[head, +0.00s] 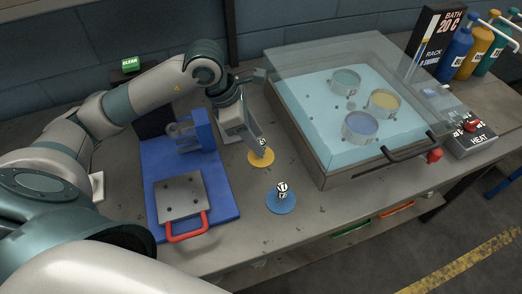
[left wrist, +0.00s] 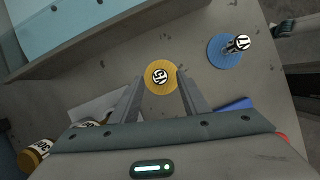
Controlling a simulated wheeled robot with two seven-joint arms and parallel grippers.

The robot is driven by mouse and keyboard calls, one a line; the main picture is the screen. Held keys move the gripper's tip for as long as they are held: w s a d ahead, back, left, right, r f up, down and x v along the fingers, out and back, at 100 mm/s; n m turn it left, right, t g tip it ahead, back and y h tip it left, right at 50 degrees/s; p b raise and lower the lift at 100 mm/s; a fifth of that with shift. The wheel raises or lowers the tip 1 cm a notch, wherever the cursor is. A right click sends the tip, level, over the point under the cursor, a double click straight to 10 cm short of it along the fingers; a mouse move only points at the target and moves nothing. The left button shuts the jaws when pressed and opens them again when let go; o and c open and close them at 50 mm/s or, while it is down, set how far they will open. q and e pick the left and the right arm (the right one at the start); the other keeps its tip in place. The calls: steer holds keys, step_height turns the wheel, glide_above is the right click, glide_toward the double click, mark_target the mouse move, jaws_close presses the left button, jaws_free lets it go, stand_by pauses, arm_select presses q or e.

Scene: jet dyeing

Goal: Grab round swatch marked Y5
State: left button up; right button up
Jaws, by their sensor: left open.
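A yellow round swatch (head: 254,159) lies flat on the grey bench, with a small knob on top that bears a dark mark. It also shows in the left wrist view (left wrist: 150,83), where the knob's label looks like Y5 turned over. My left gripper (head: 262,143) is open and points down over this swatch. In the left wrist view its fingers (left wrist: 160,88) lie on either side of the yellow disc, with the knob between them. I cannot tell whether they touch it. A blue round swatch (head: 291,206) with a marked knob lies to the right. My right gripper is not in view.
A blue base (head: 230,212) with a metal plate and red handle (head: 187,228) stands left. A clear-lidded bath (head: 304,145) with several round cups stands right. Colored bottles (head: 457,58) stand at the back right. Bare bench lies around the swatches.

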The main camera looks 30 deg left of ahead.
mark_target(266, 160)
arm_select(q)
steer(key=shift+p+x, duration=0.6)
steer(key=shift+x, duration=1.2)
steer(key=shift+s, duration=0.1)
steer(key=shift+c, duration=0.4)
steer(key=shift+a, duration=0.1)
jaws_close()
